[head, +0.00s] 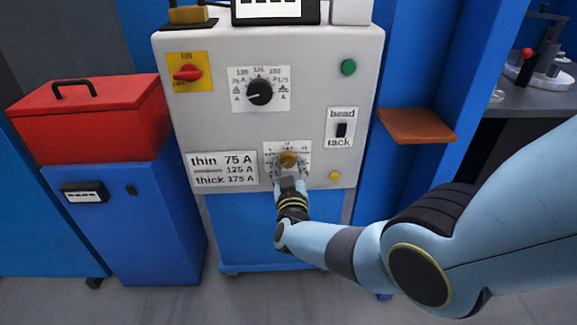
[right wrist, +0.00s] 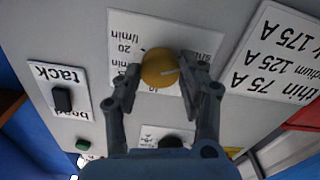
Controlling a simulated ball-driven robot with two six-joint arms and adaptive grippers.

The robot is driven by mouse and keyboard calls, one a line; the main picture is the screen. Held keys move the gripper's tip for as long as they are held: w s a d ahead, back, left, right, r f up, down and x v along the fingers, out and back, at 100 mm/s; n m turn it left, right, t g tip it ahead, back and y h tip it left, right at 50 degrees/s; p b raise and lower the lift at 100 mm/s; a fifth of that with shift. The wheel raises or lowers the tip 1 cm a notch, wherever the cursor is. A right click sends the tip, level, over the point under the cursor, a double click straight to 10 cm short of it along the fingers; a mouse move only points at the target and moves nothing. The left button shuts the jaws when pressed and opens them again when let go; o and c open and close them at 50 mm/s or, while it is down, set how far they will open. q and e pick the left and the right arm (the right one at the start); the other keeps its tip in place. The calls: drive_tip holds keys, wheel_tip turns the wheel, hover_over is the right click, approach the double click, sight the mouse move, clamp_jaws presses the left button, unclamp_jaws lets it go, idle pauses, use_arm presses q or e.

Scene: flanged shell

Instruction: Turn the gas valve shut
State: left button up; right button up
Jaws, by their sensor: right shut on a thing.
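The gas valve is a round yellow-brass knob (head: 288,160) on a white scale plate, low on the front of the grey machine panel (head: 210,125). In the right wrist view the knob (right wrist: 160,66) shows upside down, with a pale pointer line and "l/min" and "20" printed beside it. My right gripper (head: 289,178) reaches it from below. In the right wrist view the fingers of my right gripper (right wrist: 160,82) are closed on either side of the knob. Part of the scale is hidden by the fingers. My left gripper is not in view.
Above are a black current dial (head: 260,92) and a red switch on a yellow plate (head: 188,73). A bead/tack switch (head: 341,130) and a yellow button (head: 335,176) are to the right. A brown shelf (head: 417,125) juts out farther right; a red box (head: 90,118) stands left.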

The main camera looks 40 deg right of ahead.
drive_tip(key=shift+s+a+f, duration=0.1)
drive_tip(key=shift+f, duration=0.1)
idle(0.3)
drive_tip(key=o, duration=1.2)
drive_tip(key=shift+r, duration=0.1)
drive_tip(key=v, duration=1.2)
drive_tip(key=shift+s, duration=0.1)
